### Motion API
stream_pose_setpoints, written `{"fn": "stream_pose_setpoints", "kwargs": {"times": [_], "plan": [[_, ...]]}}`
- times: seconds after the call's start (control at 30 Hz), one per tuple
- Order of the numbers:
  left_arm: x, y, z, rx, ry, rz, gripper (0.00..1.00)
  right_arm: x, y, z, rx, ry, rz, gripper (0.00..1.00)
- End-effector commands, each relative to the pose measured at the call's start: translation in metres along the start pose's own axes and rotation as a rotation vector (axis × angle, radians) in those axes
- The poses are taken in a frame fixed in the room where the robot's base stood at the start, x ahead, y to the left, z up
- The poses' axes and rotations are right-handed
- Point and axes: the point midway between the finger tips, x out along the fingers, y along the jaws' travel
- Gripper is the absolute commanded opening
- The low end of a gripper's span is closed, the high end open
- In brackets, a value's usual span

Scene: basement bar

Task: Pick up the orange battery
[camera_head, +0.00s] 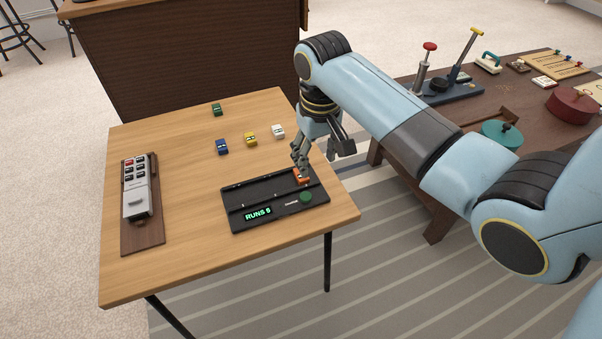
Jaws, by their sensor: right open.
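The orange battery (301,176) sits at the right end of the black charger tray (235,215), which has a green lit display reading "RUNS" with a character after it. My right gripper (300,170) reaches down from above, its fingers open and right at the orange battery, partly covering it. Whether the fingers touch the battery is not clear. My left gripper is not in view.
A remote (136,195) lies on a wooden board at the left. A dark table (400,165) with levers stands right. The table's front left is clear.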

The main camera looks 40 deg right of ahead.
Motion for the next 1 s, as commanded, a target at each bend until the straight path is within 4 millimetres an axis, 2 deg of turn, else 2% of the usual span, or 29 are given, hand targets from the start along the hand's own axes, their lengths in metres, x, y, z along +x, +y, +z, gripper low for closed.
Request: {"fn": "stream_pose_setpoints", "kwargs": {"times": [0.03,0.1,0.27,0.5,0.73,1.0], "plan": [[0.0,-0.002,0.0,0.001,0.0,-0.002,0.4,-0.004,0.0,-0.014,0.015,-0.008,-0.003,0.52],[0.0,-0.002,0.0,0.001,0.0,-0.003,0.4,-0.008,0.0,-0.028,0.033,-0.023,-0.008,0.52],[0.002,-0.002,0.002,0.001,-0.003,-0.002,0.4,-0.01,-0.001,-0.048,0.064,-0.051,-0.017,0.52],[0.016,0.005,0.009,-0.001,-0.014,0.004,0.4,0.03,-0.003,-0.047,0.068,-0.057,-0.018,0.52],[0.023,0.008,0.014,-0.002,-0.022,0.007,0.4,0.049,-0.005,-0.048,0.067,-0.053,-0.019,0.52],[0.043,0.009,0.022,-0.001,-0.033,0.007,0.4,0.09,-0.011,-0.048,0.067,-0.055,-0.017,0.52]]}}
